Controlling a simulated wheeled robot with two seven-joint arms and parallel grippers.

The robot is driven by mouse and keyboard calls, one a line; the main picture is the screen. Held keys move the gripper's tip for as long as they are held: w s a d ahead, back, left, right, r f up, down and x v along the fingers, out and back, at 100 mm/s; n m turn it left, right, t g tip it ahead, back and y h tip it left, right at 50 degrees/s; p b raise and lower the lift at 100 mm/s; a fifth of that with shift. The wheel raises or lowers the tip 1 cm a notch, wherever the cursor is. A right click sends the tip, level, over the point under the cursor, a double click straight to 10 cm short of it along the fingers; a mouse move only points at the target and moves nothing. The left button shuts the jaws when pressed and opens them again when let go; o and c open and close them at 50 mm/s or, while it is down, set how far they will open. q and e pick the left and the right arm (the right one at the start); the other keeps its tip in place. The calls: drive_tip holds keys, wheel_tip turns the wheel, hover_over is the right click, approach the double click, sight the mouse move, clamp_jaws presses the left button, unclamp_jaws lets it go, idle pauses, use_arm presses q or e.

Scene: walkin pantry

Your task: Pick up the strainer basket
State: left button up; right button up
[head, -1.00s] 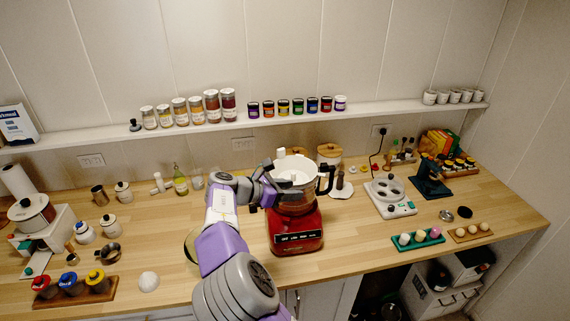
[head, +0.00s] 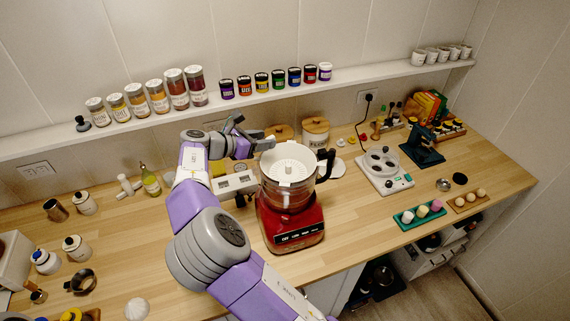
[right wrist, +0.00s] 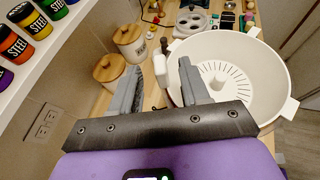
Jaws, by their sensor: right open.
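The strainer basket (head: 288,168) is white with slots in its floor and a short post in the middle. It sits in the top of the clear bowl of a red appliance (head: 291,226) on the counter. It also shows at the right of the right wrist view (right wrist: 240,75). My right gripper (head: 252,131) is open and empty, behind and to the left of the basket. In the right wrist view its two fingers (right wrist: 160,85) point forward, with the right finger close to the basket's near left rim; I cannot tell whether they touch. My left gripper is not in view.
Two lidded canisters (head: 315,132) stand behind the appliance. A shelf (head: 230,104) with jars and small tins runs along the wall above. A white cooker plate (head: 384,172) stands to the right.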

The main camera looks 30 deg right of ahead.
sight(270, 137)
drive_tip(key=x, duration=0.3)
drive_tip(key=shift+d, duration=0.2)
drive_tip(key=shift+c, duration=0.2)
clamp_jaws()
